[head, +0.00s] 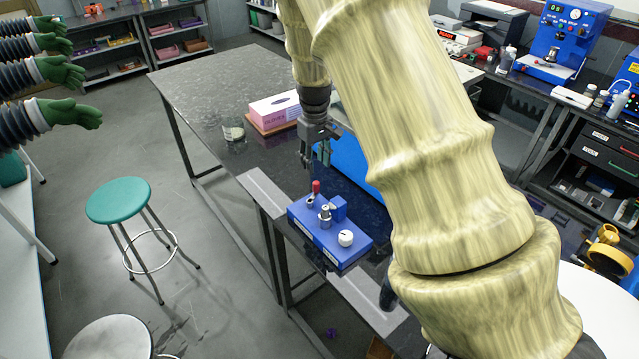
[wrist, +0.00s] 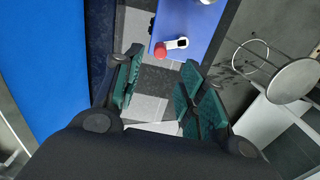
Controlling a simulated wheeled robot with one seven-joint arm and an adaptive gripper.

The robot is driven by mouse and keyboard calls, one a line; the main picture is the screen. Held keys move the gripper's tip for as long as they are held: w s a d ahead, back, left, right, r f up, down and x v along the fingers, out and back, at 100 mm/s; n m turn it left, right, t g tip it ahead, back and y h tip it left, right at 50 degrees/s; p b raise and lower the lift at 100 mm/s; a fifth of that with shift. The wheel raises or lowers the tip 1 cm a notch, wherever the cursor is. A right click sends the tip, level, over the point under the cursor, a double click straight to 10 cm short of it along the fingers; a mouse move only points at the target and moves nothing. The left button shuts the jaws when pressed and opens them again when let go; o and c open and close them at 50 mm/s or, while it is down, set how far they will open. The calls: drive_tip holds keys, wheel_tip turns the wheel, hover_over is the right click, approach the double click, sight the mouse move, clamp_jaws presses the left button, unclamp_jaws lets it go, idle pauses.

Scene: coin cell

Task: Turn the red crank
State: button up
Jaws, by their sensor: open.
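The red crank (head: 316,187) has a small upright red knob on a blue box (head: 335,253) at the near edge of the dark table. In the wrist view the red knob (wrist: 161,52) sits at the end of a pale arm on the blue box (wrist: 207,28), beyond my fingertips. My gripper (head: 315,158) points down above the crank in the head view, apart from it. Its green-padded fingers are spread with nothing between them, as the wrist view also shows (wrist: 158,85). A white knob (head: 346,238) and a metal cylinder (head: 325,215) also stand on the box.
A large blue object (head: 345,160) stands right behind the box, partly hidden by my arm. A pink and white box (head: 272,108) and a glass beaker (head: 233,131) are farther back on the table. A teal stool (head: 118,200) stands left.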

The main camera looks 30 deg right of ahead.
sight(316, 182)
drive_tip(key=shift+f+p, duration=1.95)
drive_tip(key=shift+f, duration=2.9)
clamp_jaws()
